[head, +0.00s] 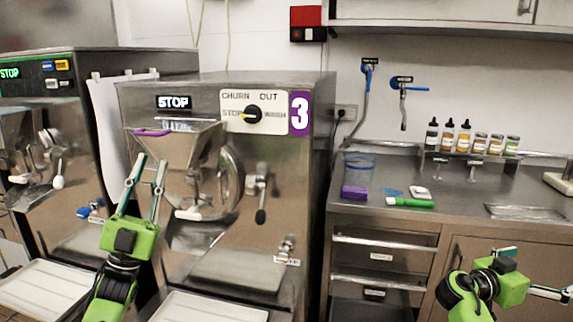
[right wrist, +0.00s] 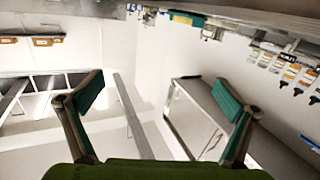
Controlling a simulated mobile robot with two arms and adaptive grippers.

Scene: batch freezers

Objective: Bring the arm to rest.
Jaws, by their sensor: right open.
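My left gripper (head: 151,160) is green with two slim fingers pointing up. The fingers are apart with nothing between them.
A second freezer (head: 60,130) stands at the left. White trays (head: 45,287) lie below the freezers.

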